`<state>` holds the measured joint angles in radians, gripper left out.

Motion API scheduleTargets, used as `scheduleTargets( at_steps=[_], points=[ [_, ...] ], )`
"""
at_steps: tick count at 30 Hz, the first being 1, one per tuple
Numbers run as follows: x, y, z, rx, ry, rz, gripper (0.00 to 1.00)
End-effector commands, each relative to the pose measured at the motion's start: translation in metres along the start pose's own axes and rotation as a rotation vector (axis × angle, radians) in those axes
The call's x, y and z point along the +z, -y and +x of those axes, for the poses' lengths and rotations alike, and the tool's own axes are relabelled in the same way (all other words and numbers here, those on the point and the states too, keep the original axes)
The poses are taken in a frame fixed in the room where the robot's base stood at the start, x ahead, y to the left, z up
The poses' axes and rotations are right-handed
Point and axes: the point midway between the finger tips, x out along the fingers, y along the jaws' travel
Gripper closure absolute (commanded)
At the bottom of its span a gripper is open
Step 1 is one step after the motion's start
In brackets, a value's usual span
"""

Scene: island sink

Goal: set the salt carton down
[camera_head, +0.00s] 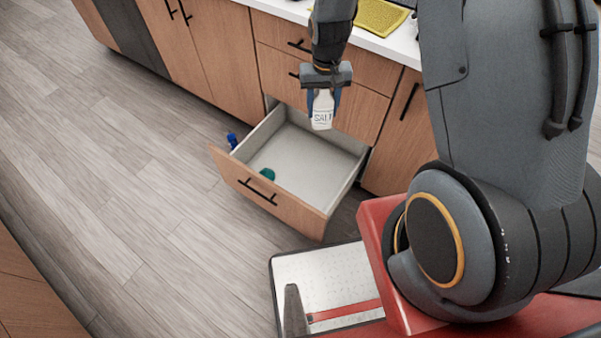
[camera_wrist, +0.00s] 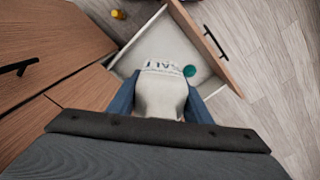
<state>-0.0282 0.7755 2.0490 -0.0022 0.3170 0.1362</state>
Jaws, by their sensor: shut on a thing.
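The white salt carton (camera_head: 322,112), with "SALT" printed on it, is held upright between the fingers of my gripper (camera_head: 323,98). In the wrist view the carton (camera_wrist: 162,88) sits between the two blue fingers of my gripper (camera_wrist: 160,100). In the head view the carton appears over the back right part of the open drawer (camera_head: 258,198). It looks raised above the drawer floor, though the exact height is hard to tell. The drawer also shows below the carton in the wrist view (camera_wrist: 212,42).
A green round thing (camera_head: 267,174) lies in the drawer near its front. A blue item (camera_head: 232,139) shows beyond the drawer's left side. Wooden cabinet fronts (camera_head: 215,45) stand behind, under a white counter with a yellow mat (camera_head: 381,16). Most of the drawer floor is bare.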

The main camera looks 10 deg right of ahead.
Motion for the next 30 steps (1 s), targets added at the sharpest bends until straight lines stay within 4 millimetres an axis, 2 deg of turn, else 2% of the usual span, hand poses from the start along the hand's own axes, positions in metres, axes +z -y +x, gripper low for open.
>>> scheduleTargets(
  at_steps=[1, 30],
  points=[
    [-0.005, 0.003, 0.022, 0.0, 0.0, 0.017, 0.88],
    [-0.048, 0.066, 0.269, -0.001, 0.0, 0.368, 0.88]
  ],
)
